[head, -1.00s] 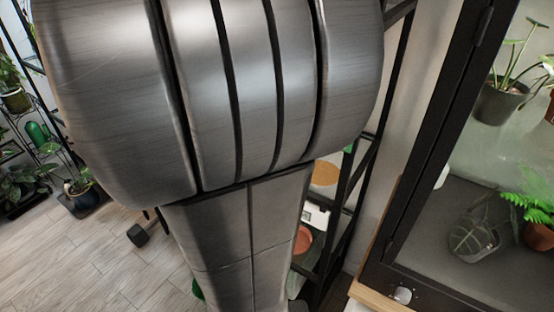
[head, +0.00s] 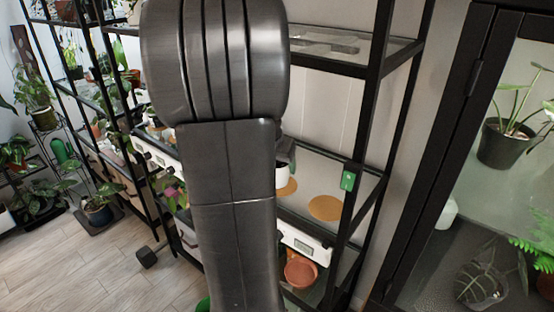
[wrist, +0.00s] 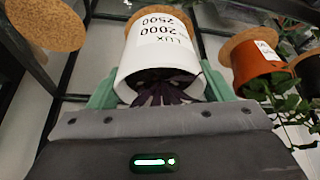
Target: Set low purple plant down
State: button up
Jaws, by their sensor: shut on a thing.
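The low purple plant shows in the wrist view as dark purple leaves (wrist: 165,94) at the mouth of a white pot (wrist: 160,62) with black "LUX 2000 2500" print. My gripper (wrist: 157,78) has its green fingers on both sides of the pot and is shut on it. In the head view the white pot (head: 282,175) shows partly beside my arm, by a cork mat (head: 287,187) on a glass shelf. The mat also shows behind the pot's base in the wrist view (wrist: 139,13). I cannot tell whether pot and mat touch. My arm hides the leaves in the head view.
A bare cork mat (head: 325,207) lies to the right on the shelf. The black shelf post (head: 372,95) and upper glass shelf (head: 340,50) stand close. A terracotta pot (wrist: 255,62) and trailing green plant (wrist: 285,105) are beside the held pot in the wrist view.

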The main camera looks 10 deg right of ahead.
jog(key=w, duration=0.1)
jog(key=w+d, duration=0.1)
jog(key=shift+w+d, duration=0.3)
jog(key=shift+w, duration=0.1)
jog(key=shift+f, duration=1.7)
jog(key=shift+f, duration=0.2)
jog(key=o, duration=1.2)
jog(key=shift+r, duration=0.1)
jog(key=shift+r+p, duration=0.25)
jog(key=shift+p, duration=0.05)
jog(key=shift+v, duration=3.6)
